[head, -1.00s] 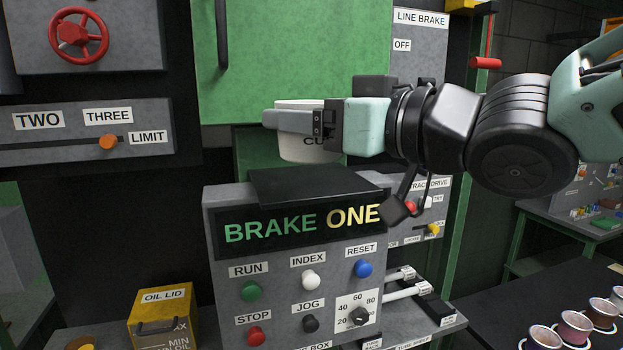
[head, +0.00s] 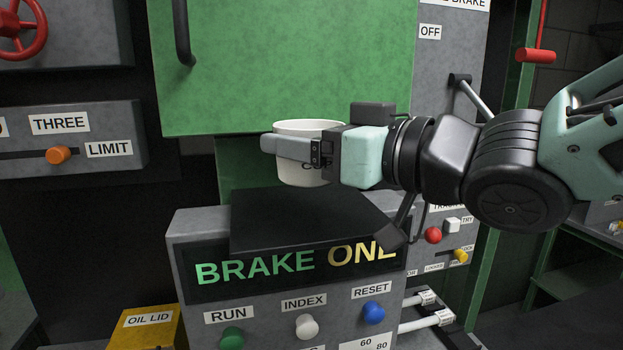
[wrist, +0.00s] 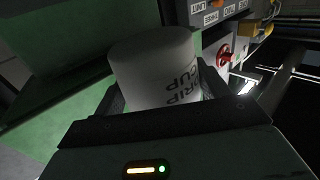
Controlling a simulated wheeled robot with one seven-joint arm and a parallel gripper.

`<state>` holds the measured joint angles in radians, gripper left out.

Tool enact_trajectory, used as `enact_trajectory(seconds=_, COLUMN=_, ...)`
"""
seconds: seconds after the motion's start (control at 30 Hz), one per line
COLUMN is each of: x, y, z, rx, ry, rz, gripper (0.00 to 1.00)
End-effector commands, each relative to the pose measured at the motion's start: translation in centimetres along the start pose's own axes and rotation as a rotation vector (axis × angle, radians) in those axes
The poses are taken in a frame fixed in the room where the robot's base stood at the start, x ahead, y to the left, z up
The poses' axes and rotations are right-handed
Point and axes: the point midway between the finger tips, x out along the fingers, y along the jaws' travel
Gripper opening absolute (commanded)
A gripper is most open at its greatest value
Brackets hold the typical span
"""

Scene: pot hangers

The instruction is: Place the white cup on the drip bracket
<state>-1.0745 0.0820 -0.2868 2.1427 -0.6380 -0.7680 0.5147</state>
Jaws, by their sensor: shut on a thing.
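The white cup (head: 306,178) is upright between the fingers of my gripper (head: 305,152), which is shut on it. In the head view the cup appears above the black top plate of the grey control box. Its lettering is partly covered by my gripper there. In the wrist view the cup (wrist: 158,70) fills the space between the fingers and shows the words "RIP CUP". No part is labelled as the drip bracket. The flat black plate (head: 300,220) on the control box lies below the cup, with a gap in the picture; I cannot tell whether it is the bracket.
The "BRAKE ONE" control box (head: 188,290) has several buttons on its front. A green panel (head: 270,65) with a black handle stands behind the cup. A yellow oil lid box (head: 150,328) is at lower left. A red-handled lever (head: 537,55) is at upper right.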

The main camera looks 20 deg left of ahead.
Motion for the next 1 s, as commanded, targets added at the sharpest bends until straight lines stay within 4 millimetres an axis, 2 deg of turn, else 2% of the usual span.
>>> enact_trajectory(seconds=0.4, x=0.0, y=0.0, z=4.8, rx=0.001, ry=-0.003, rz=0.0, gripper=0.52)
enact_trajectory(seconds=0.87, x=0.0, y=0.0, z=5.7, rx=-0.001, ry=0.002, rz=0.0, gripper=0.52)
enact_trajectory(seconds=0.9, x=0.0, y=0.0, z=5.5, rx=-0.001, ry=0.001, rz=0.0, gripper=0.85)
enact_trajectory(seconds=0.93, x=0.0, y=0.0, z=5.5, rx=-0.001, ry=0.001, rz=0.0, gripper=0.93)
enact_trajectory(seconds=1.0, x=0.0, y=0.0, z=5.5, rx=0.0, ry=0.001, rz=0.0, gripper=0.96)
